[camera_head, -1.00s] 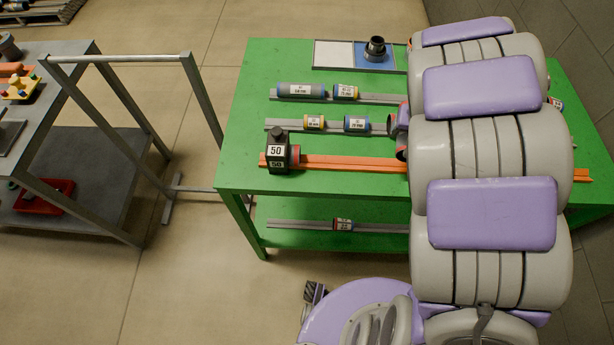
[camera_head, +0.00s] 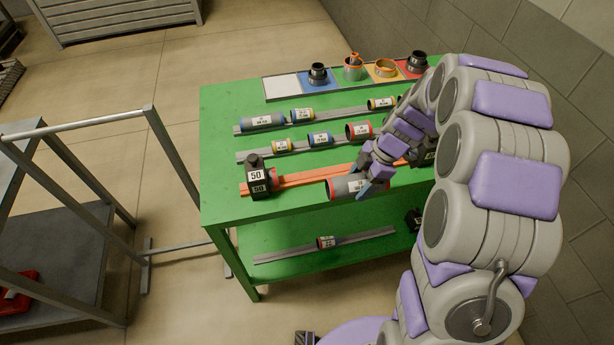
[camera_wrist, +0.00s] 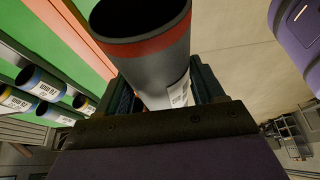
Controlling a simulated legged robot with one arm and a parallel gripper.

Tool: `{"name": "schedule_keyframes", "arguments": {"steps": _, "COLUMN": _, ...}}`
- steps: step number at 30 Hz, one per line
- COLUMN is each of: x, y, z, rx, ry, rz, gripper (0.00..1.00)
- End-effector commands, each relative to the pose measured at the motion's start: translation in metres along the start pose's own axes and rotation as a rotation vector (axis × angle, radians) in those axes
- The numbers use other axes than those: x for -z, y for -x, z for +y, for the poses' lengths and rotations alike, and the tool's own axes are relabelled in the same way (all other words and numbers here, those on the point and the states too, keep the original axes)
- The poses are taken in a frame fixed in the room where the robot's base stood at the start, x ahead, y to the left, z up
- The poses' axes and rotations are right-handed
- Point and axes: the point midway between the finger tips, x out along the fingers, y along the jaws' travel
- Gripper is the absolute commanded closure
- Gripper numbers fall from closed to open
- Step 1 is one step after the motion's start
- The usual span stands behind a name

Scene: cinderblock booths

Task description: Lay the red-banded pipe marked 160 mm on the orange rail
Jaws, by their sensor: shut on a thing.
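A grey pipe with a red-banded end (camera_head: 345,187) is held by my gripper (camera_head: 368,187) in front of the orange rail (camera_head: 300,178). In the wrist view the red-banded pipe (camera_wrist: 155,55) sits between my gripper's fingers (camera_wrist: 165,85), its open end towards the top. Its white label is too small and oblique to read. The orange rail also shows in the wrist view (camera_wrist: 75,25), beside the pipe. A black block marked 50 (camera_head: 258,180) stands at the rail's left end. My arm hides part of the rail's right side.
Two grey rails behind, a near one (camera_head: 252,155) and a far one (camera_head: 245,128), carry several banded pipes. Coloured squares with fittings (camera_head: 352,70) line the table's back. A lower shelf (camera_head: 290,262) holds another rail with a pipe (camera_head: 326,242). A metal frame (camera_head: 150,150) stands left.

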Motion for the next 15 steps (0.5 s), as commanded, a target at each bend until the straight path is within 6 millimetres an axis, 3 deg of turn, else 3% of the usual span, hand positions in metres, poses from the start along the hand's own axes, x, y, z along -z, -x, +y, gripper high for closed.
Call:
{"name": "schedule_keyframes", "arguments": {"steps": 5, "x": 0.011, "y": -0.008, "z": 0.013, "rx": 0.015, "ry": 0.036, "rz": -0.001, "gripper": 0.83}}
{"name": "schedule_keyframes", "arguments": {"steps": 15, "x": 0.06, "y": -0.037, "z": 0.069, "rx": 0.009, "ry": 0.034, "rz": -0.002, "gripper": 0.83}}
